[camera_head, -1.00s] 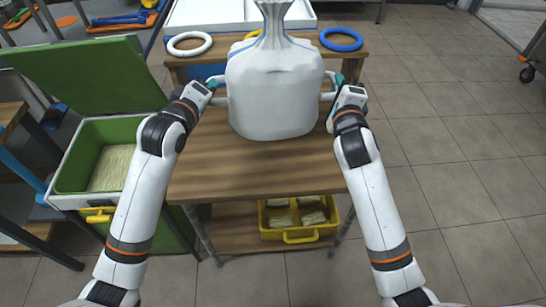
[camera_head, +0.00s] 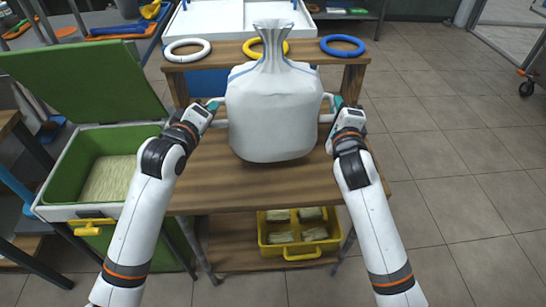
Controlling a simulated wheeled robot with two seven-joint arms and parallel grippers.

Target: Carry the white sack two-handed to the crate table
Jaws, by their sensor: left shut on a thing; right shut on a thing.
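The white sack (camera_head: 275,118) is upright with a gathered neck and blue stripes, and it has a side handle on each side. It is in front of me over the wooden table (camera_head: 255,187); I cannot tell whether its base touches the top. My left gripper (camera_head: 213,106) is shut on the sack's left handle. My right gripper (camera_head: 335,104) is shut on its right handle. I cannot tell which table is the crate table.
A raised shelf holds a white ring (camera_head: 188,49), a yellow ring (camera_head: 262,48) and a blue ring (camera_head: 342,46) behind the sack. A green bin (camera_head: 68,180) with its lid open stands left. A yellow crate (camera_head: 300,252) sits on the lower shelf. Floor at right is clear.

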